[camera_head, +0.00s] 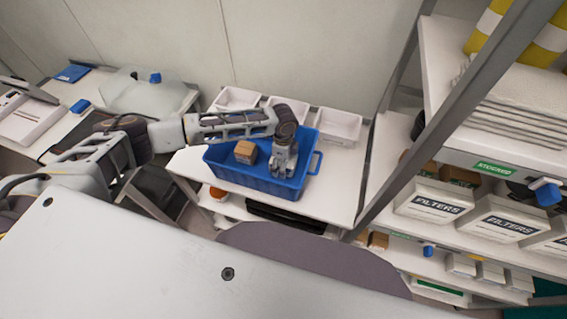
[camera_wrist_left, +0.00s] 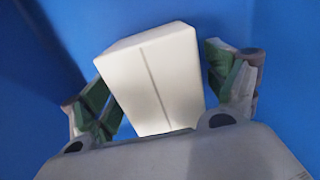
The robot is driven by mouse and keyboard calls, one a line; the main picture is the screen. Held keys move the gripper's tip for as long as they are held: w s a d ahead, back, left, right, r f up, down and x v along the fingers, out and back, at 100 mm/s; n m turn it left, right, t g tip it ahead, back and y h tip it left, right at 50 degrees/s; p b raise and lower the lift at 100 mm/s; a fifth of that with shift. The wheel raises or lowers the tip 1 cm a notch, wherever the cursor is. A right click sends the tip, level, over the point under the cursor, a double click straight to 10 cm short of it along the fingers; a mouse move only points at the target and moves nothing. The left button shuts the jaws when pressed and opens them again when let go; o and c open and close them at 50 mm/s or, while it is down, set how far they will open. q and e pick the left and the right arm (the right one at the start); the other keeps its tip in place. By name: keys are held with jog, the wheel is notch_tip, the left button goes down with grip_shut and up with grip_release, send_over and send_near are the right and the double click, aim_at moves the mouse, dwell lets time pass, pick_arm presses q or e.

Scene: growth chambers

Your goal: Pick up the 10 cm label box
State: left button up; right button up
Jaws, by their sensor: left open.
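My left gripper (camera_head: 284,165) reaches down into a blue crate (camera_head: 262,183) on a white table. In the left wrist view the open left gripper (camera_wrist_left: 170,95) has one finger on each side of a white box (camera_wrist_left: 155,75) with a seam line along its face. The fingers look close to the box's sides; I cannot tell whether they touch it. In the head view this white box is hidden by the gripper. A brown cardboard box (camera_head: 245,152) also sits in the crate, left of the gripper. No size marking is legible on either box. My right gripper is not in view.
White bins (camera_head: 340,126) stand behind the crate along the wall. At the right, a rack post (camera_head: 440,125) and shelves hold boxes marked FILTERS (camera_head: 436,201). A dark case (camera_head: 285,218) lies on the shelf below the crate. The tabletop right of the crate is clear.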

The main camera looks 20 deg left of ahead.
pick_arm(q)
jog(key=c, duration=1.2)
jog(key=shift+r, duration=0.15)
jog(key=shift+r, duration=0.65)
notch_tip(320, 180, up, 8)
jog(key=shift+f, duration=0.25)
jog(key=shift+r, duration=0.45)
